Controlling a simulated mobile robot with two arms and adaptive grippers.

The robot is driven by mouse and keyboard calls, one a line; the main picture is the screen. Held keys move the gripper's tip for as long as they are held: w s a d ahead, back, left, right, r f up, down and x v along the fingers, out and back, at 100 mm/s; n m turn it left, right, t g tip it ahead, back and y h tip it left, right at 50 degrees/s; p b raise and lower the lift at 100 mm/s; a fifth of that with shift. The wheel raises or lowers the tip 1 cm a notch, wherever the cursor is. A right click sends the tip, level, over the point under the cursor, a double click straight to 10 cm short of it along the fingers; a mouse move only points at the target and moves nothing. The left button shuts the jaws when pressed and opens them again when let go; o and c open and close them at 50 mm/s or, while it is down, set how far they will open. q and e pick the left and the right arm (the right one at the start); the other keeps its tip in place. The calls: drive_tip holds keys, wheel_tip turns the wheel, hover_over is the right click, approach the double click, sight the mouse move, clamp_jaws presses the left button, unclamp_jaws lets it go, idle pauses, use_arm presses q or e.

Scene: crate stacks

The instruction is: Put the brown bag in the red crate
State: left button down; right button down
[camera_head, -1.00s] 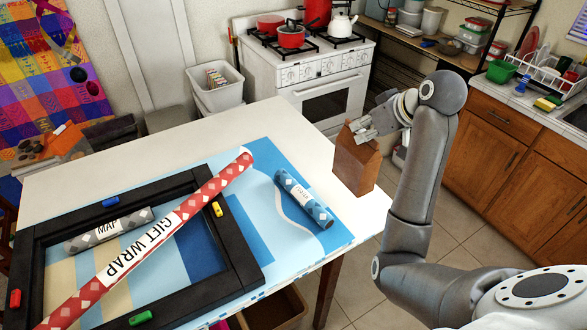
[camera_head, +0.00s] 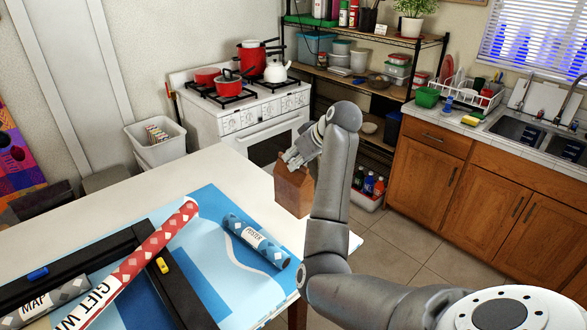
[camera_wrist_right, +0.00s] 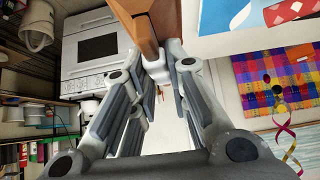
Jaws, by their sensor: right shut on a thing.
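The brown bag (camera_head: 293,192) is upright at the right end of the white table in the head view. My right gripper (camera_head: 298,160) is shut on its top. I cannot tell whether the bag's bottom touches the table. In the right wrist view the bag (camera_wrist_right: 137,22) shows at the top, at the fingertips of my right gripper (camera_wrist_right: 163,68). No red crate can be made out clearly in these frames. My left gripper is not in view.
On the white table (camera_head: 110,205) lie a black frame (camera_head: 165,300), a red gift wrap roll (camera_head: 150,245) and a blue poster roll (camera_head: 255,240). A stove (camera_head: 240,115) stands behind. Bottles stand in a low bin (camera_head: 362,200) under the shelf. Floor (camera_head: 400,245) is clear right of the table.

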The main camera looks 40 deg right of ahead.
drive_tip(key=shift+w+d+f+p, duration=0.2)
drive_tip(key=shift+w+f, duration=0.35)
drive_tip(key=shift+f, duration=0.1)
drive_tip(key=shift+w+d+f+p, duration=0.15)
drive_tip(key=shift+w+d+f, duration=0.05)
drive_tip(key=shift+w+f, duration=0.4)
wheel_tip(320, 180, down, 3)
drive_tip(key=shift+r+p, duration=0.15)
drive_tip(key=shift+p, duration=0.9)
drive_tip(key=shift+d+f, duration=0.1)
drive_tip(key=shift+f, duration=0.15)
drive_tip(key=c, duration=1.9)
unclamp_jaws()
drive_tip(key=shift+f, duration=0.2)
drive_tip(key=o, duration=0.5)
drive_tip(key=shift+s, duration=0.1)
drive_tip(key=shift+r, duration=0.15)
